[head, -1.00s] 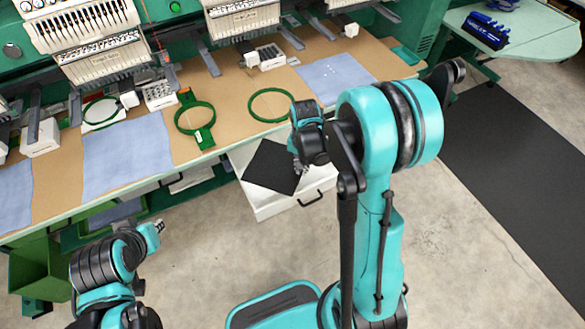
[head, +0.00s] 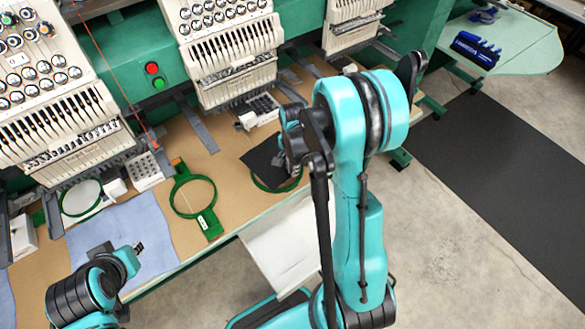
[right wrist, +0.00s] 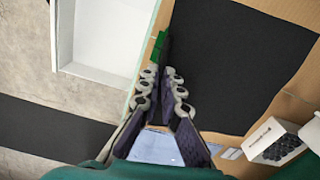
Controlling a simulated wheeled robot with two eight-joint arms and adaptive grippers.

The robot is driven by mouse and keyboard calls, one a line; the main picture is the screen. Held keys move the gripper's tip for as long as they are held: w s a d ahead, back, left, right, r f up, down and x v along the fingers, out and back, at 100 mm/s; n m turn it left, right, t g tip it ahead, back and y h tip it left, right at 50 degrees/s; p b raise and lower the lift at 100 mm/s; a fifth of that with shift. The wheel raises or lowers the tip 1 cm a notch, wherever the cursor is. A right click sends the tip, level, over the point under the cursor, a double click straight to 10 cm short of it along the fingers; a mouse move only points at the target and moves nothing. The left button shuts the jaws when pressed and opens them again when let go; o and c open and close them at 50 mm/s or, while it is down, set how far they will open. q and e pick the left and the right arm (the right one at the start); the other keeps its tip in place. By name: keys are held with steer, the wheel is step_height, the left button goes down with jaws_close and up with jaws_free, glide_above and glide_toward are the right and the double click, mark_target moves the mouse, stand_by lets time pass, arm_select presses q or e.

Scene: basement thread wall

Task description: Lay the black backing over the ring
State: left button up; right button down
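The black backing (head: 265,161) is a dark square sheet above the right-hand green ring (head: 273,187) on the brown table. It covers much of that ring, and part of the green rim shows below it. My right gripper (head: 290,165) is at the sheet's right side. In the right wrist view the backing (right wrist: 240,65) fills the right side, and my right gripper's fingers (right wrist: 162,72) are close together at its edge, with a bit of green ring beyond their tips. Whether the sheet touches the ring is unclear. My left gripper (head: 138,248) is over blue cloth, its fingers too small to read.
Another green ring with a bracket (head: 193,197) lies to the left. Embroidery heads (head: 222,50) stand behind. An open white drawer (head: 280,245) juts out below the table edge, its visible part empty. A blue cloth (head: 125,235) lies on the table.

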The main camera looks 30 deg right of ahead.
mark_target(293, 184)
steer(key=shift+s+f+b, duration=0.1)
steer(key=shift+f+b, duration=0.4)
steer(key=shift+f, duration=0.2)
step_height(293, 184, down, 2)
steer(key=shift+f+b, duration=0.25)
steer(key=shift+b, duration=0.55)
steer(key=shift+f+b, duration=0.8)
steer(key=shift+f, duration=0.05)
steer(key=c, duration=1.6)
jaws_free()
steer(key=shift+c, duration=0.2)
steer(key=shift+r, duration=0.1)
